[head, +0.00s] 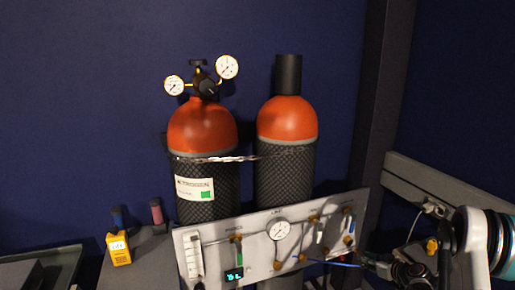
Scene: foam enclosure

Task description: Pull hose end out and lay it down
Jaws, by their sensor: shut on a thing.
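A grey panel (210,241) stands tilted in front of two gas cylinders. It carries a round gauge, a flow tube, a small lit display and several brass fittings. A thin blue hose (342,264) shows at the panel's lower right edge and runs towards my gripper. My gripper (372,263) is just right of the panel's lower right corner, shut on the blue hose end. The fingertips are small and dark here, and the exact grip is hard to make out. Whether the hose end is still in a fitting cannot be told.
Two orange-topped cylinders (202,128) (288,118) stand behind the panel, the left one with a regulator (205,82). A yellow meter (118,248) and two small cylindrical items stand on a grey surface at left. A grey rail (425,185) runs behind my arm.

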